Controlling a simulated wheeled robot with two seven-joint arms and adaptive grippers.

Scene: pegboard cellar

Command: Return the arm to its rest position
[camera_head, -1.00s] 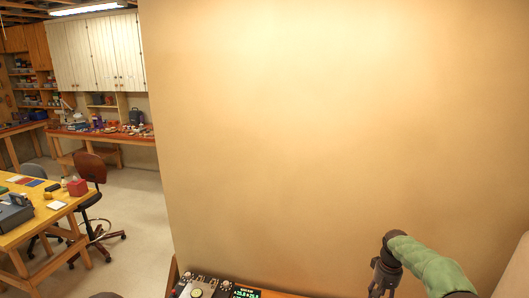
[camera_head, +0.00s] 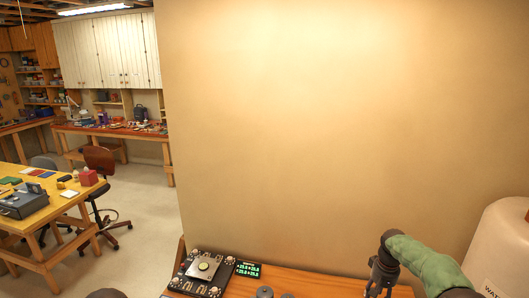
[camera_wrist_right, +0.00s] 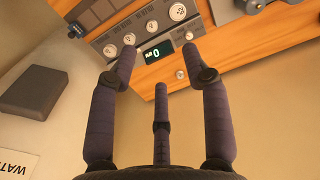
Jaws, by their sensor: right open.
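My right arm comes in at the lower right of the head view, with its green sleeve. My right gripper (camera_head: 380,284) hangs fingers down at the bottom edge there, over the wooden bench (camera_head: 330,284). In the right wrist view the right gripper (camera_wrist_right: 158,62) shows several dark fingers spread apart with nothing between them. Its fingers overlap a control panel (camera_wrist_right: 135,32) in that picture, but I cannot tell how far apart they are. My left gripper is not in view.
A knobbed device (camera_head: 203,270) and a green-lit display (camera_head: 248,269) sit on the bench. Small grey objects (camera_head: 265,292) lie near its front. A pale tank (camera_head: 502,240) stands at right. A yellow table (camera_head: 55,207) and chair (camera_head: 99,160) are at left, with open floor beside them.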

